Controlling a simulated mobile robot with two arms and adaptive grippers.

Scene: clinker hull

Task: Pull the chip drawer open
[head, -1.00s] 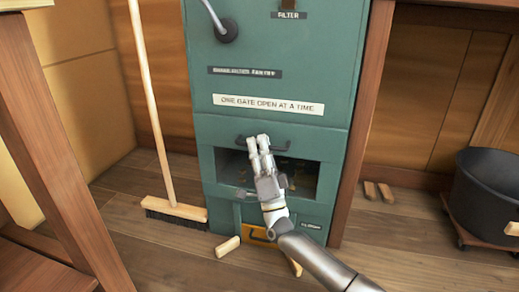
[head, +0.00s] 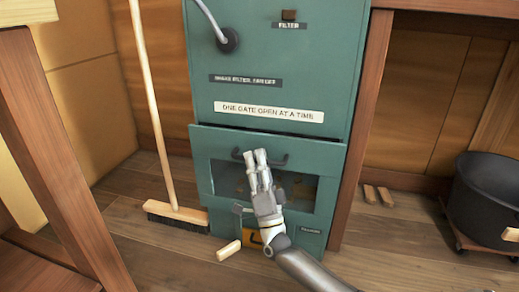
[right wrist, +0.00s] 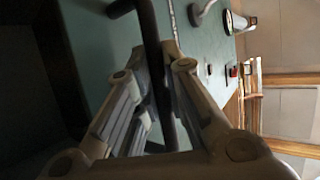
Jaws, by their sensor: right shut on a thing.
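The chip drawer (head: 318,152) is the lower green front of the cabinet, with a dark window and a dark bar handle (head: 279,162) near its top. The front stands out from the cabinet body, so the drawer is at least partly open. My right gripper (head: 256,154) is shut on the handle, its fingers hiding the middle of the bar. In the right wrist view the handle (right wrist: 151,40) runs as a dark bar between the fingers of my right gripper (right wrist: 155,70). My left gripper is in neither view.
The green cabinet (head: 290,70) rises above the drawer. A broom (head: 160,120) leans at its left. Wooden blocks lie on the floor, one (head: 228,250) just before the cabinet. A black tub (head: 485,195) stands at right. A wooden post (head: 55,150) is near at left.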

